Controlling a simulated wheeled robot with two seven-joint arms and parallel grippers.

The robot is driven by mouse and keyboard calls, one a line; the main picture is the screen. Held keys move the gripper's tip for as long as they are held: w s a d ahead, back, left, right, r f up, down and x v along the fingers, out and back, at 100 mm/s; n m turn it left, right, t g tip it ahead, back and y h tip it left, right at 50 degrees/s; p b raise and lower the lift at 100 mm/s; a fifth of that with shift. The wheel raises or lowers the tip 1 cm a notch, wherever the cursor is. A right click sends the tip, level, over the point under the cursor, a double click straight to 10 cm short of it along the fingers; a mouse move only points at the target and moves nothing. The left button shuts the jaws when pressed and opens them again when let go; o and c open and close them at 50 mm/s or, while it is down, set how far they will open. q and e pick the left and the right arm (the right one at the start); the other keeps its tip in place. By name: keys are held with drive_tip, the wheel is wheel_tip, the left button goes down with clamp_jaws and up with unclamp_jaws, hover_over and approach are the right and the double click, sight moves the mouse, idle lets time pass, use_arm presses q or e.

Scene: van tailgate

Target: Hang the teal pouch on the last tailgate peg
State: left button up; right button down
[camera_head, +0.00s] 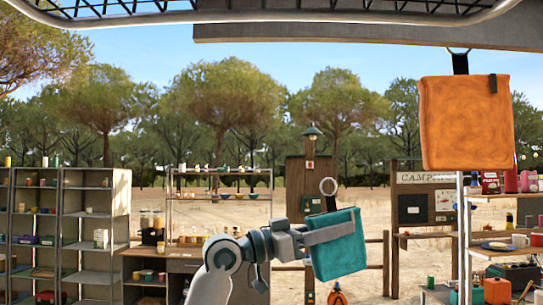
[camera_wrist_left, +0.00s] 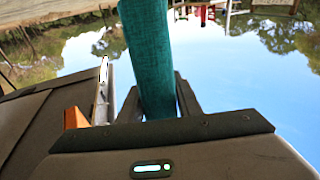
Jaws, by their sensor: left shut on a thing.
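The teal pouch (camera_head: 338,257) is in my left gripper (camera_head: 332,235), which is shut on its upper part; one finger lies across its face. The pouch is tilted a little and hangs free in the air. Its ring (camera_head: 329,187) stands up above the top edge. In the left wrist view, the pouch (camera_wrist_left: 146,60) is seen edge-on between the two fingers (camera_wrist_left: 160,105). The tailgate (camera_head: 300,33) spans the top right of the head view, above and apart from the pouch. I cannot make out a free peg on it. My right gripper is not in view.
An orange pouch (camera_head: 466,122) hangs by a strap and ring from the tailgate at the right; a corner shows in the wrist view (camera_wrist_left: 76,118). Grey shelves (camera_head: 92,235) stand at the left. A loaded rack (camera_head: 510,196) stands at the right. Air between the pouches is clear.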

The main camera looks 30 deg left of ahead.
use_arm(q)
drive_tip(key=s+a+r+m+g+h+p, duration=0.1)
drive_tip(key=s+a+r+g+h, duration=0.1)
drive_tip(key=s+r, duration=0.6)
drive_tip(key=s+a+r+m+g+h+p, duration=0.1)
drive_tip(key=s+a+r+m+g+h, duration=0.1)
drive_tip(key=s+r, duration=0.7)
wheel_tip(320, 180, up, 7)
drive_tip(key=shift+s+a+f, duration=0.1)
drive_tip(key=shift+s+a, duration=0.15)
drive_tip(key=shift+a, duration=0.1)
drive_tip(key=shift+s+d+m, duration=0.1)
drive_tip(key=shift+s+m, duration=0.1)
drive_tip(key=shift+m, duration=0.1)
drive_tip(key=s+d+f+b, duration=0.2)
drive_tip(key=s+d+b, duration=0.2)
drive_tip(key=s, duration=0.4)
drive_tip(key=shift+s+d+b, duration=0.2)
drive_tip(key=shift+d+b, duration=0.2)
drive_tip(key=shift+d, duration=0.2)
drive_tip(key=shift+f, duration=0.15)
